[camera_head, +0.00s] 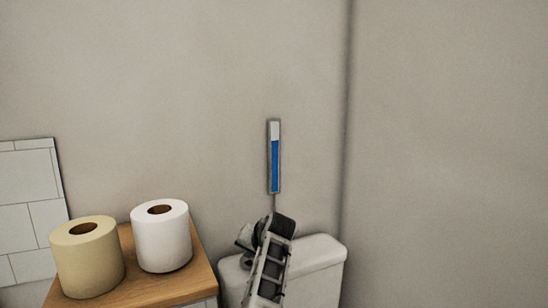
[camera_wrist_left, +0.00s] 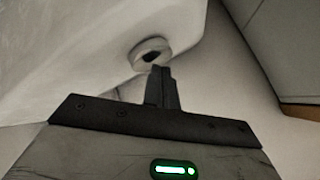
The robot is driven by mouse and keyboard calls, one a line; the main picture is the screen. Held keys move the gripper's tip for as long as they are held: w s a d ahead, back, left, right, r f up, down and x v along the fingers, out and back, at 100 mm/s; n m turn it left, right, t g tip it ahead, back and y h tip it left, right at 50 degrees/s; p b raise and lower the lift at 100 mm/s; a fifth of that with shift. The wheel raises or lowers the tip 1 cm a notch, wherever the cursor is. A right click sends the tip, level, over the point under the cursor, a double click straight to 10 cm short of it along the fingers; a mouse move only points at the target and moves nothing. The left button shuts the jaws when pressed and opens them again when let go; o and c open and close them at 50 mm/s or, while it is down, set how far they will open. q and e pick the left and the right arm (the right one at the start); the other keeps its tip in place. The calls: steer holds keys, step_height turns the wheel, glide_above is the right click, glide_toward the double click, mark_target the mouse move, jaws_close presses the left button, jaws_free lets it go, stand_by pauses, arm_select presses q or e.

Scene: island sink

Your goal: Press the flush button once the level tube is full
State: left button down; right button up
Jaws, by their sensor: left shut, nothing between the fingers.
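The level tube (camera_head: 273,157) is a narrow upright gauge on the wall. Blue fills roughly its lower three quarters, with a pale band above. The white cistern (camera_head: 318,254) stands below it. In the left wrist view, a round pale flush button (camera_wrist_left: 150,53) with a dark centre sits on the cistern (camera_wrist_left: 85,50). My left gripper (camera_wrist_left: 160,70) is shut and empty, its fingertips in front of the button's lower edge; I cannot tell whether they touch. In the head view my left gripper and wrist (camera_head: 268,255) cover part of the cistern, and the button is not clearly visible.
A wooden-topped cabinet (camera_head: 190,288) stands left of the cistern, with a cream roll (camera_head: 88,268) and a white roll (camera_head: 161,245) on it. A tiled panel (camera_head: 30,215) is at the far left. A wall corner runs close to the cistern's right.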

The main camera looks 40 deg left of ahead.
mark_target(251, 262)
arm_select(q)
step_height(251, 262, up, 3)
steer(key=p, duration=0.3)
steer(key=shift+r, duration=0.15)
steer(key=shift+r+p, duration=0.8)
steer(key=shift+p, duration=0.25)
steer(key=shift+r+p, duration=0.35)
steer(key=shift+p, duration=0.05)
steer(key=shift+r, duration=0.25)
arm_select(e)
steer(key=shift+s+d+r+g+h, duration=0.15)
steer(key=shift+d+r+g+h, duration=0.25)
steer(key=shift+d+g, duration=0.1)
arm_select(q)
steer(key=shift+f, duration=0.1)
arm_select(e)
steer(key=shift+r, duration=0.1)
